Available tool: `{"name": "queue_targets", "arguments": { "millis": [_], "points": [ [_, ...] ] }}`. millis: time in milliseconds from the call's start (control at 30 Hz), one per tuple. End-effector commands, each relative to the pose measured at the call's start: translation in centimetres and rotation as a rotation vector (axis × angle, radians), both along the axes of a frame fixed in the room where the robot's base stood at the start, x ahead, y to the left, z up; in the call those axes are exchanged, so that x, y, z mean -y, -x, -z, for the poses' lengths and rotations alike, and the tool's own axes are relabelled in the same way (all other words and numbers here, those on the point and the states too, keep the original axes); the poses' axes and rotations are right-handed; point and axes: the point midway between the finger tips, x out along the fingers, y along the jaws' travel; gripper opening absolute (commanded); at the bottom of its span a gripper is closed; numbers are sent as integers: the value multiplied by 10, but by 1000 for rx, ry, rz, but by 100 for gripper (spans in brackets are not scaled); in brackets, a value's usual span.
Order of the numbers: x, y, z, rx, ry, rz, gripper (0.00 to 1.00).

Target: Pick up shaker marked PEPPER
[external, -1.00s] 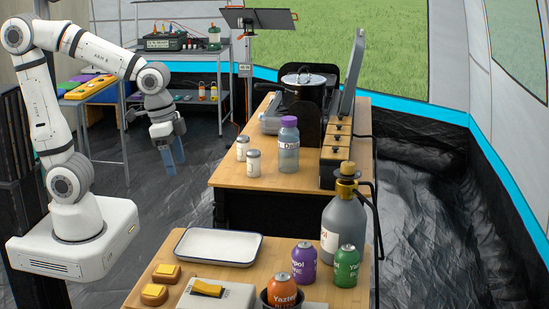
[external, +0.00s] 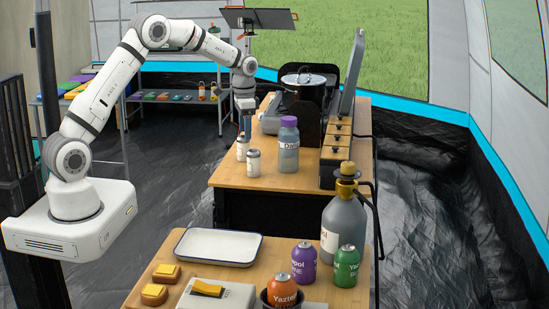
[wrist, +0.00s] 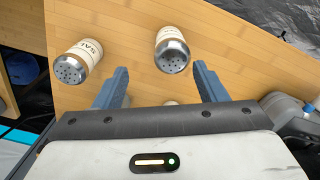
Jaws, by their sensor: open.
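Two small white shakers with grey perforated tops stand on the wooden table: one shaker (external: 243,148) farther back, another shaker (external: 254,162) nearer the camera. In the wrist view, the left shaker (wrist: 78,62) has a label starting "SA". The other shaker (wrist: 172,50) appears in the gap between my fingertips; its label is too cut off to read, so I cannot confirm PEPPER. My gripper (external: 246,127) is open and empty, pointing down just behind the shakers. Its two blue-grey fingers (wrist: 159,72) are apart, one on each side of that second shaker's line, with no visible contact.
A purple-capped bottle (external: 289,145) stands right of the shakers. The table's left front (external: 235,180) is clear. A nearer table holds a white tray (external: 218,247) and cans.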

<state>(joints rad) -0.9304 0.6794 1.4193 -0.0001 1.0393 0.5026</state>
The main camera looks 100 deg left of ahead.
Motion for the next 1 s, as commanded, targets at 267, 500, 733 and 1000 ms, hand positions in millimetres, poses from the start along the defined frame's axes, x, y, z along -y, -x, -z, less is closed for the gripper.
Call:
{"name": "queue_targets", "arguments": {
  "millis": [267,500,733,1000],
  "points": [
    [-11,6,25,-4,5,-7,65],
    [-13,9,54,-5,7,-8,65],
    [-13,9,81,-3,3,-7,65],
    [-13,9,83,-2,3,-7,64]
  ]
}}
